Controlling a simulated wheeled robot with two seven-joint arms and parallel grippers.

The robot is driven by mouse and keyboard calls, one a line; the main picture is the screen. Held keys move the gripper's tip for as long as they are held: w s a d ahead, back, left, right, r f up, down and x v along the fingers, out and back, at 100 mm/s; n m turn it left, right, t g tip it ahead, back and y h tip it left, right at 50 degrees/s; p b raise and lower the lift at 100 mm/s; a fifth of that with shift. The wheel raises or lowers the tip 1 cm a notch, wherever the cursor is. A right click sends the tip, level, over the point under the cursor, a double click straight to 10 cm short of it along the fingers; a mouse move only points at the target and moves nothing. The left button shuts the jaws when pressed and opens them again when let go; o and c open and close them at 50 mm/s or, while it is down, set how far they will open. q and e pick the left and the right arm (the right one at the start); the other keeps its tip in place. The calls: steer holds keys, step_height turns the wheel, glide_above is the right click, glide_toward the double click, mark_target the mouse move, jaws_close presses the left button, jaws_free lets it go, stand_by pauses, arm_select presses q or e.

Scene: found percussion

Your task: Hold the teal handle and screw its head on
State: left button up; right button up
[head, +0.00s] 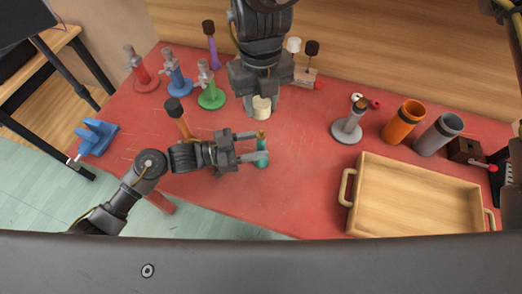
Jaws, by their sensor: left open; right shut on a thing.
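The teal handle (262,159) stands near the front of the red table, with a brass-coloured tip (261,136) at its top. My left gripper (256,146) is open, its fingers reaching in from the left around the handle. My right gripper (262,98) comes in from the back and is shut on a cream cylindrical head (261,107). The head is behind the handle in the picture and looks apart from it. The handle's lower side is partly hidden by the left fingers.
Red, blue and green stands (210,97) are at the back left, a blue clamp (95,137) at the left edge. A grey stand (346,130) and wooden tray (416,226) are on the right. The table between is clear.

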arm_select(q)
steer(key=shift+x, duration=0.75)
jaws_close()
